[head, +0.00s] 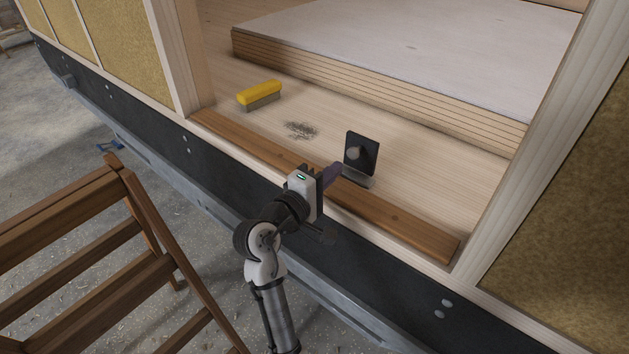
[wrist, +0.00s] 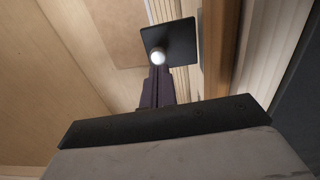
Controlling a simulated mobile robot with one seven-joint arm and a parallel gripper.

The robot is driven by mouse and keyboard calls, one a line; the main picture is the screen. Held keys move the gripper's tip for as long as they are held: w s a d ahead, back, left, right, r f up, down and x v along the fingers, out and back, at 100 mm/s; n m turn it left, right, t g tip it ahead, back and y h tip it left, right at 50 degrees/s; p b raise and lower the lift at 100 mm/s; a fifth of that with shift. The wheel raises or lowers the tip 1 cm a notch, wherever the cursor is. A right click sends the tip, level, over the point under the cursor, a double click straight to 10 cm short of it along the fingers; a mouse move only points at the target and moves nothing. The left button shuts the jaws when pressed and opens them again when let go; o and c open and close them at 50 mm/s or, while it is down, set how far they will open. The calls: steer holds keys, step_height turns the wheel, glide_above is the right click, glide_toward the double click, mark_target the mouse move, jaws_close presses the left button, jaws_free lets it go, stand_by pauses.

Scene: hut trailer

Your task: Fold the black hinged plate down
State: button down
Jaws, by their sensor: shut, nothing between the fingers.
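The black hinged plate (head: 364,150) stands upright on the wooden floor just behind the brown threshold board, with a light metal strip (head: 357,176) at its foot. A round pale knob (head: 353,153) shows on its near face. My gripper (head: 337,169) is shut and empty, its dark fingers pointing at the plate's lower left side. In the wrist view the plate (wrist: 170,42) lies just beyond the fingertips (wrist: 159,70), with the knob (wrist: 158,56) right at them. I cannot tell whether the fingers touch the knob.
The brown threshold board (head: 410,228) runs along the doorway under my gripper. A yellow brush (head: 260,95) lies on the floor at the left, near a dark patch of debris (head: 301,130). Stacked boards (head: 400,60) stand behind. Wooden steps (head: 90,240) are at lower left.

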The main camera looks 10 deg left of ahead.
mark_target(351, 156)
steer(key=shift+p+x, duration=0.45)
steer(key=shift+x, duration=1.4)
steer(key=shift+w, duration=0.15)
